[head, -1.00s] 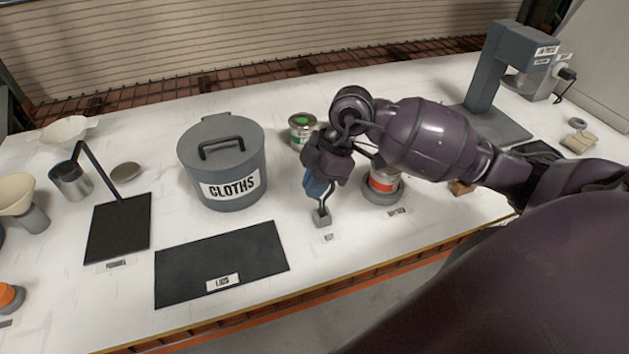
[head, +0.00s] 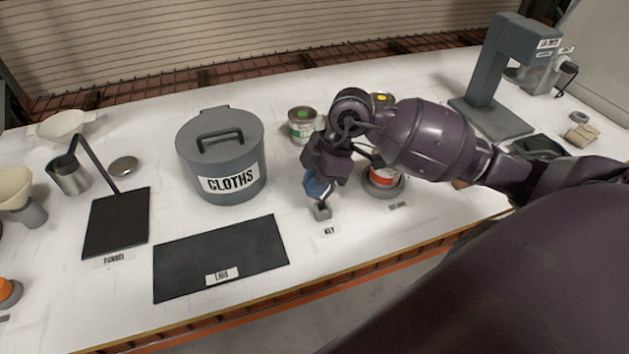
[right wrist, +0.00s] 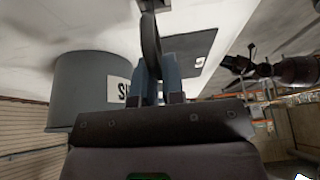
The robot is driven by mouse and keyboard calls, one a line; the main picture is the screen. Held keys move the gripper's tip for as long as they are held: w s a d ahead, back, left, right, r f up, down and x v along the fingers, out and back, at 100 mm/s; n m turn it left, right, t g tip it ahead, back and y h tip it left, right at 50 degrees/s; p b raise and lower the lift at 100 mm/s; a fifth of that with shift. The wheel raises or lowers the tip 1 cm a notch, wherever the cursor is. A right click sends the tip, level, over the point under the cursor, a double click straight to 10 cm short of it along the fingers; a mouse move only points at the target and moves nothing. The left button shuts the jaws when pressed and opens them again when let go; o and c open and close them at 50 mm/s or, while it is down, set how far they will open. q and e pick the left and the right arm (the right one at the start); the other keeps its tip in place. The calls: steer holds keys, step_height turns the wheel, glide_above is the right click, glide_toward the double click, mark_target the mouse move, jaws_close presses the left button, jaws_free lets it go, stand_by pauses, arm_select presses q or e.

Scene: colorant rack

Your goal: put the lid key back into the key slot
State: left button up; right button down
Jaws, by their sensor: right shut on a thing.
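The key slot is a small grey block (head: 321,212) on the white table, behind the label KEY. My right gripper (head: 318,190) is just above it, fingers pointing down. It is shut on the lid key (right wrist: 150,42), a dark flat piece between the blue fingers in the right wrist view. The key's far end reaches the grey block (right wrist: 152,5) at the top edge of that view. How deep the key's tip sits in the slot I cannot tell. My left gripper is out of view.
A grey CLOTHS bin (head: 222,160) stands left of my gripper. A black LIDS mat (head: 220,255) lies front left. A can with a green mark (head: 303,125) stands behind, and a red-labelled can (head: 383,175) close on the right, partly behind my arm.

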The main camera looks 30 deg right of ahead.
steer(key=shift+f, duration=0.3)
steer(key=c, duration=1.1)
jaws_free()
steer(key=shift+c, duration=0.2)
steer(key=w+v, duration=0.1)
steer(key=v, duration=0.9)
steer(key=shift+s+r, duration=0.4)
steer(key=shift+s, duration=0.15)
